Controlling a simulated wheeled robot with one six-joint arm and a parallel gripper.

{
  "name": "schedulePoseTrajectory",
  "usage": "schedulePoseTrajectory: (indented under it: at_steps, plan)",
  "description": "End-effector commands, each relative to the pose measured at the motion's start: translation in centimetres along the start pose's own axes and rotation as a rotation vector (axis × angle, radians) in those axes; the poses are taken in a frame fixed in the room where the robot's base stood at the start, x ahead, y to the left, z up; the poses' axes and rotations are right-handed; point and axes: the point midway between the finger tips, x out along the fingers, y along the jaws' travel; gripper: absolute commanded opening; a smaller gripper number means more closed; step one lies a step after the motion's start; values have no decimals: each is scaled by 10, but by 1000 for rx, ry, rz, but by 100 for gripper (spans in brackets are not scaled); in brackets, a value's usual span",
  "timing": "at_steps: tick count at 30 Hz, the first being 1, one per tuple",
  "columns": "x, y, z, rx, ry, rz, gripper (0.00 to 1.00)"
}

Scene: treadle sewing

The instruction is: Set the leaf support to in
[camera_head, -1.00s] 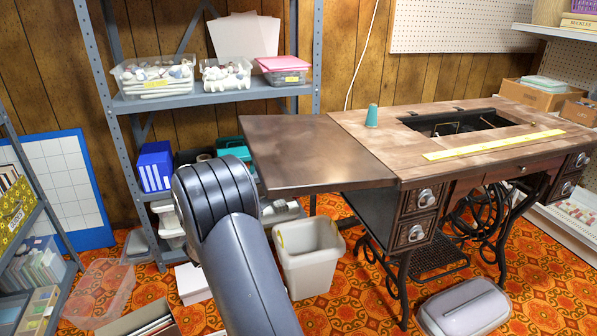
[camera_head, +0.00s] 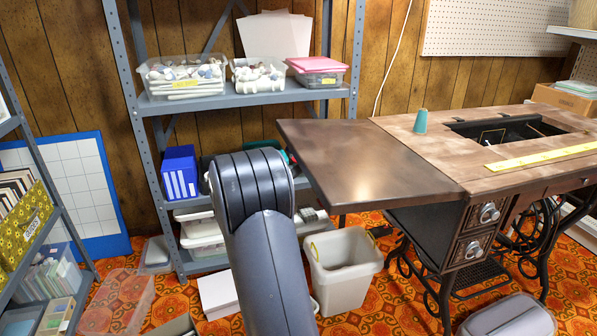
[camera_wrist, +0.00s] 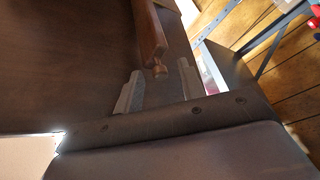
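The sewing table's side leaf (camera_head: 365,165) is raised and level with the tabletop in the head view. Its dark underside (camera_wrist: 60,60) fills much of the wrist view. In the head view my arm hides the gripper, and the support is hidden there.
A grey shelf unit (camera_head: 250,97) with bins stands behind the leaf. A pale waste bin (camera_head: 342,270) is on the floor below it. A teal thread cone (camera_head: 421,121) and yellow ruler (camera_head: 540,157) lie on the tabletop. A grey case (camera_head: 510,318) is at the front right.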

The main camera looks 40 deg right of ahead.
Motion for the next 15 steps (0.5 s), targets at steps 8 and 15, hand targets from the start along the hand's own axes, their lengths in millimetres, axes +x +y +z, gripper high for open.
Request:
schedulePoseTrajectory:
  at_steps: [8, 15]
  plan:
    - [0, 0, 0, 0, 0, 0, 26]
    - [0, 0, 0, 0, 0, 0, 6]
